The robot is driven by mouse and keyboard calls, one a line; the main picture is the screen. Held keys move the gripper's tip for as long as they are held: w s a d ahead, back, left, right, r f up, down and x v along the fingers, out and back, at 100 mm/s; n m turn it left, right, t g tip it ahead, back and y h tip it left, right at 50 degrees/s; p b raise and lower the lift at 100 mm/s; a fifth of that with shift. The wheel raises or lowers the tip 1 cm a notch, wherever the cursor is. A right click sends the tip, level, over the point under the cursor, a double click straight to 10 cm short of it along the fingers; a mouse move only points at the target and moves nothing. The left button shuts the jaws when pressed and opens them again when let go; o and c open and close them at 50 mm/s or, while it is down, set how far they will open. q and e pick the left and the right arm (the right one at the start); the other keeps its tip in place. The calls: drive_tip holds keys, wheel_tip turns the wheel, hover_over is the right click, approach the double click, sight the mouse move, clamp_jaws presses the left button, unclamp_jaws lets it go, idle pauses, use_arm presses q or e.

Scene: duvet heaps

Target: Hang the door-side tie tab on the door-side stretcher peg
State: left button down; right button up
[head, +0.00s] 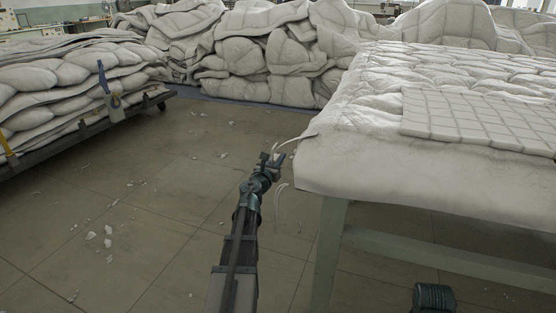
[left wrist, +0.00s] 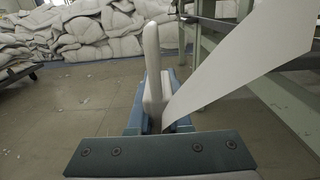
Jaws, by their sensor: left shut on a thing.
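My left gripper (head: 271,158) is shut on the tie tab (head: 297,138), a thin white strip running from the near-left corner of the duvet (head: 350,160) on the table. In the left wrist view, the gripper (left wrist: 160,100) has the tab (left wrist: 225,75) between its blue jaws. The strip stretches up to the right, and a rounded white piece stands upright from the jaws. The pale green stretcher (head: 440,262) joins the table leg (head: 328,250) below the duvet. A thin dark rod shows at top right in the wrist view; I cannot tell whether it is the peg.
Thin white loops (head: 280,200) hang below the gripper. A low cart (head: 80,128) with folded duvets stands at left, and a duvet heap (head: 270,65) lies behind. The floor between is open, with white scraps. A flat quilted pad (head: 480,120) lies on the table duvet.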

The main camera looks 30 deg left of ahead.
use_arm(q)
drive_tip(key=w+d+f+b, duration=0.2)
drive_tip(key=d, duration=0.7)
drive_tip(key=shift+d, duration=0.15)
idle(0.9)
drive_tip(key=shift+w, duration=0.1)
idle(0.5)
drive_tip(key=c, duration=0.8)
unclamp_jaws()
drive_tip(key=shift+o, duration=0.2)
